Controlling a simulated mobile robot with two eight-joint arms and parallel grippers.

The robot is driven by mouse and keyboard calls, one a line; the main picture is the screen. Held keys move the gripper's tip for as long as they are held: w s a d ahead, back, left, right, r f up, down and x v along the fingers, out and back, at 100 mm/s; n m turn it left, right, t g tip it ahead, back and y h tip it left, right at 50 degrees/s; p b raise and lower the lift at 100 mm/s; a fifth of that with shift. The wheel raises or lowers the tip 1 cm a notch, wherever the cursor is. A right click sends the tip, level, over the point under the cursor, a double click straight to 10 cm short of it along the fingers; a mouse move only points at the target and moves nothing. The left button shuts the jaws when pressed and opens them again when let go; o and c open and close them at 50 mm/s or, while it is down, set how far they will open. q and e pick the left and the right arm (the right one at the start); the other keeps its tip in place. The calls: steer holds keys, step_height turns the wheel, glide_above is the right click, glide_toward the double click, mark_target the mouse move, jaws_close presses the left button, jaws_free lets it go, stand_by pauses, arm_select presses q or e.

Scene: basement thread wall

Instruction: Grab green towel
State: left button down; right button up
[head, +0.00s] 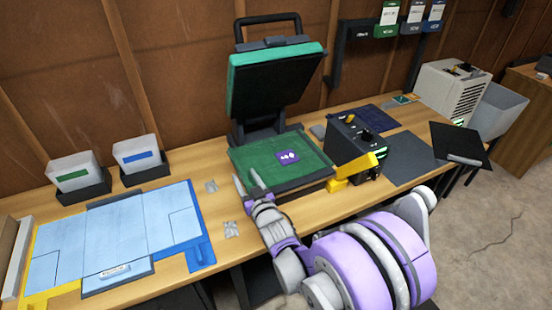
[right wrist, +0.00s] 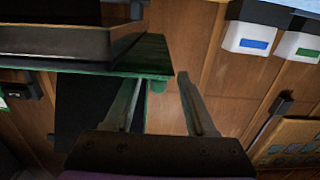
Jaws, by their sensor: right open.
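A green towel-like sheet (head: 262,156) with a purple label (head: 288,157) lies flat on the lower plate of a heat press. I cannot tell from its look whether it is loose cloth. My right gripper (head: 248,183) is open and empty at the sheet's left front edge, fingers pointing toward the press. In the right wrist view, which appears upside down, the open fingers (right wrist: 161,78) straddle or overlap a green edge (right wrist: 157,48); contact is unclear. My left gripper is not in view.
The press's raised lid (head: 275,82) stands open above the sheet. A blue folding board (head: 140,225) and two white bins (head: 72,171) are on the left.

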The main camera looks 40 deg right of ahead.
mark_target(241, 169)
steer(key=x, duration=0.5)
steer(key=shift+s+d+f, duration=0.1)
steer(key=shift+d, duration=0.05)
steer(key=shift+s, duration=0.1)
jaws_close()
